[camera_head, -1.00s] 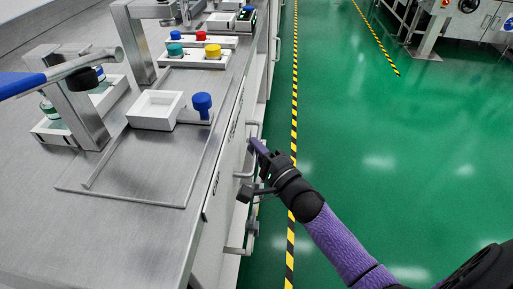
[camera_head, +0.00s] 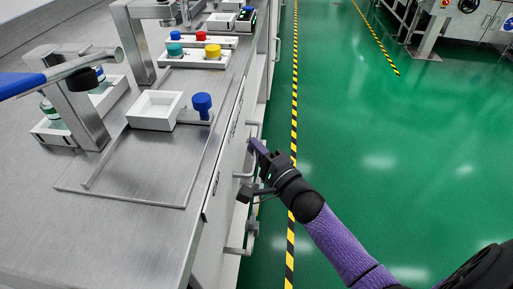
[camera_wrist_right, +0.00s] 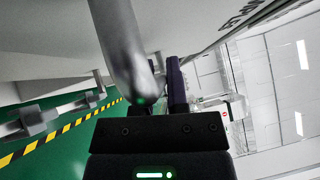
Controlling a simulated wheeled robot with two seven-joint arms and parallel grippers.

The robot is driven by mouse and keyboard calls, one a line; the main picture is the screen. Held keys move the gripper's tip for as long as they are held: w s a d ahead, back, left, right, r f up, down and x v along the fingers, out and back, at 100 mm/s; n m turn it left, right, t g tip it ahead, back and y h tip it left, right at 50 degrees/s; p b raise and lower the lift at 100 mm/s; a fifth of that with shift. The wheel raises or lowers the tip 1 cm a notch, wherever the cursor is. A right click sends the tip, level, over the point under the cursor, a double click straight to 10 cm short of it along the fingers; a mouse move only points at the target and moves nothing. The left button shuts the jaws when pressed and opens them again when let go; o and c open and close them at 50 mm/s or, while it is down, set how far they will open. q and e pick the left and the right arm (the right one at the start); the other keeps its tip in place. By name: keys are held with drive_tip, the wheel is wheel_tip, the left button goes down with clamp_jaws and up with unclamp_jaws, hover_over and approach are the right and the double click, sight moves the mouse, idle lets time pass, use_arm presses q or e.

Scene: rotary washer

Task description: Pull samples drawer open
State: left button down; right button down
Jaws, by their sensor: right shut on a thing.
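My right gripper (camera_head: 255,146) reaches the cabinet front below the counter. It is shut on a silver bar handle (camera_wrist_right: 122,45), which fills the left of the right wrist view beside a purple finger (camera_wrist_right: 177,85). The handle (camera_head: 243,174) is partly hidden by the gripper in the head view. The white drawer front (camera_wrist_right: 210,20) shows close to the gripper in the wrist view, with dark lettering too cut off to read. I see no clear gap at the drawer in the head view. My left gripper is not in view.
The steel counter (camera_head: 130,225) carries a white tray (camera_head: 156,110), a blue knob (camera_head: 202,105) and colored-capped containers (camera_head: 213,50). Another handle (camera_head: 243,245) sits nearer along the cabinet.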

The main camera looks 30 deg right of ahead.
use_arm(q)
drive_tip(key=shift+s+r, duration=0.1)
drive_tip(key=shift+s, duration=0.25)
